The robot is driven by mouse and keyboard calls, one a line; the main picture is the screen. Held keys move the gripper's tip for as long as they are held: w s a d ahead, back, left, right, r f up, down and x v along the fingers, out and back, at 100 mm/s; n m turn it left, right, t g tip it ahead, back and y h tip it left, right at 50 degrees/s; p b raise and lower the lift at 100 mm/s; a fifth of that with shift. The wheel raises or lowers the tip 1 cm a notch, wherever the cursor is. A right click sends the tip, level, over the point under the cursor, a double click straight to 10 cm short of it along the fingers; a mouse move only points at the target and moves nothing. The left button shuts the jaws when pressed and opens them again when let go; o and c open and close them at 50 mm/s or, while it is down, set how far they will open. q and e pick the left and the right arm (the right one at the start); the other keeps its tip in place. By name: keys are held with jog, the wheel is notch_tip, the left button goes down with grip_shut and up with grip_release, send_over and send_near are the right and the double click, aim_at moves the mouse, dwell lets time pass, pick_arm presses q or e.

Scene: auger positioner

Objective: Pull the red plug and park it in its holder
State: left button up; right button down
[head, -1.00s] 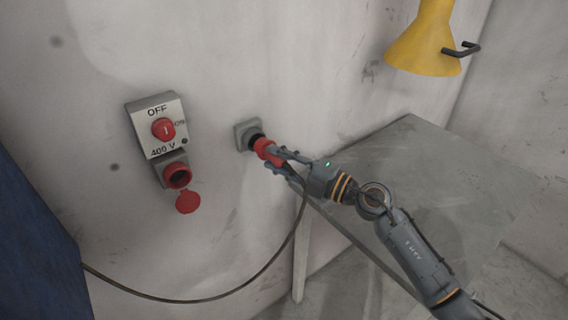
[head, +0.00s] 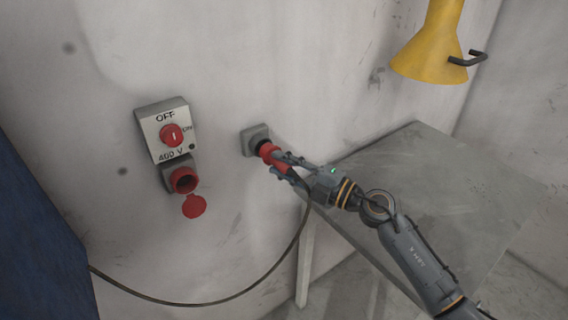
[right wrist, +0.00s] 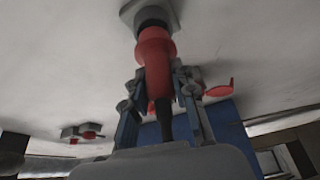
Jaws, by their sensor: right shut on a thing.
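The red plug (head: 270,157) is at the grey wall holder (head: 255,138), its front end at the holder's dark opening. My right gripper (head: 284,165) is shut on the plug's body. In the right wrist view the red plug (right wrist: 155,62) sits between the two fingers, with its black collar at the grey holder (right wrist: 140,12). How deep it sits is hard to tell. The red wall socket (head: 184,181) is empty, under the switch box marked OFF and 400 V (head: 168,135). Its red lid (head: 194,206) hangs open. My left gripper is not in view.
A dark cable (head: 235,297) hangs from the plug in a loop along the wall to the lower left. A grey table (head: 440,190) stands at the right, below a yellow funnel-shaped part (head: 430,55). A blue surface (head: 40,240) fills the left edge.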

jog(key=shift+p, duration=0.55)
dwell(1.0)
jog(key=shift+w+a, duration=0.5)
jog(key=shift+w, duration=0.2)
jog(key=shift+w+a, duration=0.5)
jog(key=shift+w, duration=0.2)
dwell(0.4)
jog(key=c, duration=1)
grip_release()
jog(key=shift+f, duration=0.1)
jog(key=shift+s+d, duration=0.15)
jog(key=shift+d, duration=0.15)
jog(key=r+v, duration=0.1)
jog(key=v, duration=1)
jog(key=shift+f, duration=0.4)
jog(key=shift+s+r, duration=0.1)
